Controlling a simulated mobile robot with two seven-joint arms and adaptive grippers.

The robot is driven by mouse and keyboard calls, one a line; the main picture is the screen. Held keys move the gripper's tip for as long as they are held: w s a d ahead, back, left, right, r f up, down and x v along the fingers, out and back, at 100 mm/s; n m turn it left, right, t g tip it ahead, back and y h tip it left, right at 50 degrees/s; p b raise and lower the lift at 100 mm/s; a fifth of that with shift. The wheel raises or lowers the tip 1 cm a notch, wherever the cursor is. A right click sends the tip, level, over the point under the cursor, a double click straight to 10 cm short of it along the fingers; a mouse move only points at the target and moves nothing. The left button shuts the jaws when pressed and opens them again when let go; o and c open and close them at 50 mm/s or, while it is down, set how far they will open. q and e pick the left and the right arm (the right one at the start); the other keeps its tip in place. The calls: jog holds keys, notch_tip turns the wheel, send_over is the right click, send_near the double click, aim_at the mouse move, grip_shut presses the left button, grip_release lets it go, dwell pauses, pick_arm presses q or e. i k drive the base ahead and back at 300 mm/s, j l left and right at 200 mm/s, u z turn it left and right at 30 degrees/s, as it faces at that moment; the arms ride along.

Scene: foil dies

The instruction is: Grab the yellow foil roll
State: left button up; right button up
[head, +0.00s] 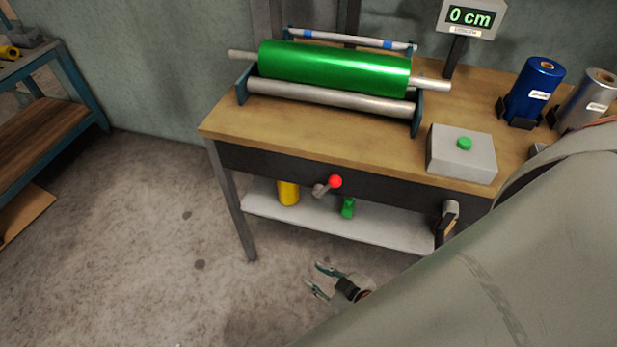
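A yellow cylinder (288,192), which looks like the yellow foil roll, stands on the lower shelf under the workbench, its top hidden by the bench front. A smaller yellow roll-like thing (9,52) lies at the far left on another bench; I cannot tell what it is. My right gripper (317,279) is open and empty, in front of and below the lower shelf, apart from the yellow cylinder. My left gripper is not in view.
The workbench (228,124) carries a green roll (333,68) on a roller stand, a grey box (447,159) with a green button, a blue roll (536,88) and a silver roll (585,99). A red-knobbed lever (335,181) juts from its front. A green object (348,208) stands on the shelf (385,232).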

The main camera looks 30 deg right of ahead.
aim_at(288, 194)
jog(key=i+j+z, duration=0.2)
jog(key=z, duration=0.25)
jog(key=i+j+z, duration=0.15)
jog(key=j+z, duration=0.3)
jog(key=i+j+z, duration=0.1)
jog(key=j+z, duration=0.45)
jog(key=j, duration=0.3)
